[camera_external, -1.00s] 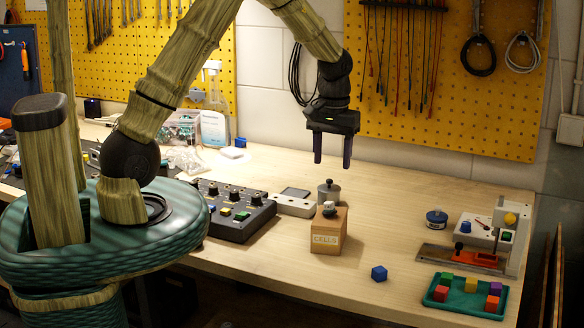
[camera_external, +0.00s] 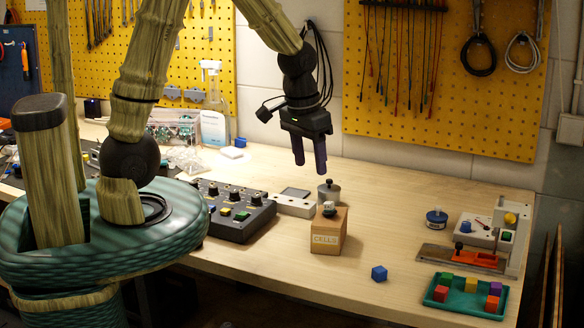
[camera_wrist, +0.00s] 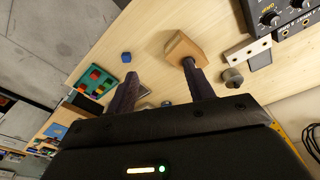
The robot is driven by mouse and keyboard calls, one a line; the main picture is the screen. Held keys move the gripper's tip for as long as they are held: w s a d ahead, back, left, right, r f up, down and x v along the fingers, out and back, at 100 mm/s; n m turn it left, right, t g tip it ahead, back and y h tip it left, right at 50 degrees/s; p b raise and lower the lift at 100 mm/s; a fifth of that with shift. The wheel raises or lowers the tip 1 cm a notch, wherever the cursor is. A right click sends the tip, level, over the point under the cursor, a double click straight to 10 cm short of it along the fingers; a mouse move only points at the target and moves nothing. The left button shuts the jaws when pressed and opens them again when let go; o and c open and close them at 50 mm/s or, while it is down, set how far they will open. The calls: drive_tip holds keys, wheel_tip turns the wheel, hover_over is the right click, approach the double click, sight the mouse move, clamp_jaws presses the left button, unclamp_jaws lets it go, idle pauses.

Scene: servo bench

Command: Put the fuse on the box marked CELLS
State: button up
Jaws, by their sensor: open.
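The wooden box marked CELLS (camera_external: 325,241) stands near the middle of the bench. It also shows in the wrist view (camera_wrist: 181,46), partly behind one finger. A small white, grey and dark piece (camera_external: 328,208) rests on its top. It may be the fuse, but it is too small to tell. My gripper (camera_external: 310,166) is open and empty, in the air above and behind the box, apart from it. In the wrist view the fingers of my gripper (camera_wrist: 160,70) are spread with nothing between them.
A lidded metal pot (camera_external: 328,193) stands just behind the box. A dark control panel (camera_external: 232,212) is at its left. A blue cube (camera_external: 379,273) lies at front right. A green tray (camera_external: 466,300) of coloured blocks and a grey fixture (camera_external: 492,232) are farther right. Bench between is clear.

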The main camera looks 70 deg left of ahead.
drive_tip(key=s+d+m+t, duration=0.1)
drive_tip(key=s+d+m, duration=0.2)
drive_tip(key=s, duration=0.4)
drive_tip(key=shift+s+d+r+m, duration=0.15)
drive_tip(key=shift+d+r+m, duration=0.15)
drive_tip(key=shift+d+m, duration=0.15)
idle(0.4)
